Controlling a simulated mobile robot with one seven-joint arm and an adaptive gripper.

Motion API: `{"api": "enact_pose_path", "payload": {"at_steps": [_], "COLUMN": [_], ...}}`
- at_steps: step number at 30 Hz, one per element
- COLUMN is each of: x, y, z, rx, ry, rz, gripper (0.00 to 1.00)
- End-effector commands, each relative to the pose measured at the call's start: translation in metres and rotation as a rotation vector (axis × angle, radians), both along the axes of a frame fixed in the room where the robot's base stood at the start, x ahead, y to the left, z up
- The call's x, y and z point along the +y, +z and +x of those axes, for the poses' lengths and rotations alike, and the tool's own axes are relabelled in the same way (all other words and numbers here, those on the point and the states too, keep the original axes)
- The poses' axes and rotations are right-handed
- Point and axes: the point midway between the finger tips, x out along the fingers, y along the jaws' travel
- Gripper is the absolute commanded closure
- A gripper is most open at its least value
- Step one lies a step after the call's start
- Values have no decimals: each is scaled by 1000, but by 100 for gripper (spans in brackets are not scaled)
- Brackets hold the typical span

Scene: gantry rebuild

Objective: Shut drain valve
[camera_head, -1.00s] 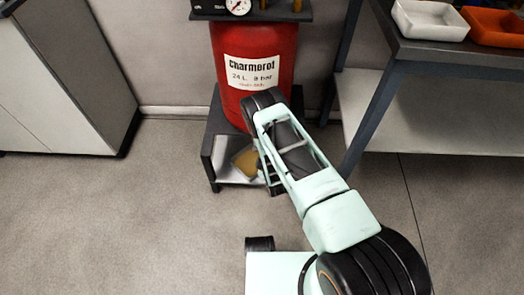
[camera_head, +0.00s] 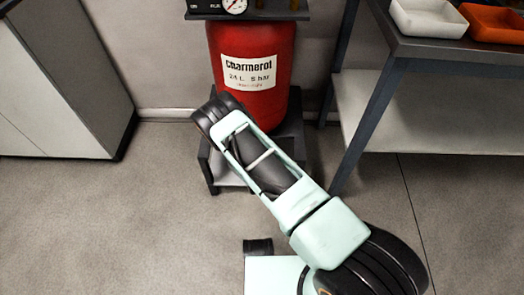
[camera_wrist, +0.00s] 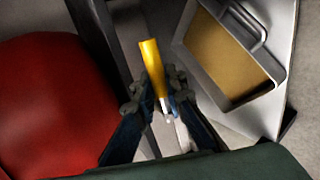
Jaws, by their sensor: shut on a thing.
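The drain valve shows in the wrist view as a yellow lever (camera_wrist: 150,58) beside the red tank (camera_wrist: 45,105). My gripper (camera_wrist: 156,92) is shut on the lever, with one dark finger on each side of its lower part. The lever's upper end sticks out past the fingertips. The valve body is mostly hidden by the fingers. In the head view the red tank (camera_head: 252,40) stands upright on a dark stand, and my arm hides the valve and gripper.
A metal tray with a tan bottom (camera_wrist: 235,62) lies on the light lower shelf near the gripper. A workbench (camera_head: 440,48) with white and orange bins stands right; a cabinet (camera_head: 70,80) stands left. The floor in front is clear.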

Motion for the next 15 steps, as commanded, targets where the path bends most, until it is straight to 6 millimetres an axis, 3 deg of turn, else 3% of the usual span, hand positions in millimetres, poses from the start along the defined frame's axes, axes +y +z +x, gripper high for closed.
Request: {"api": "enact_pose_path", "payload": {"at_steps": [5,6,10,15], "x": [-2,-2,-1,-1], "y": [2,2,1,1], "z": [2,2,1,1], "rx": [-4,-4,-4,-2], "ry": [-1,-2,-1,-1], "rz": [-3,-3,-2,-1], "gripper": [100,86,72,71]}}
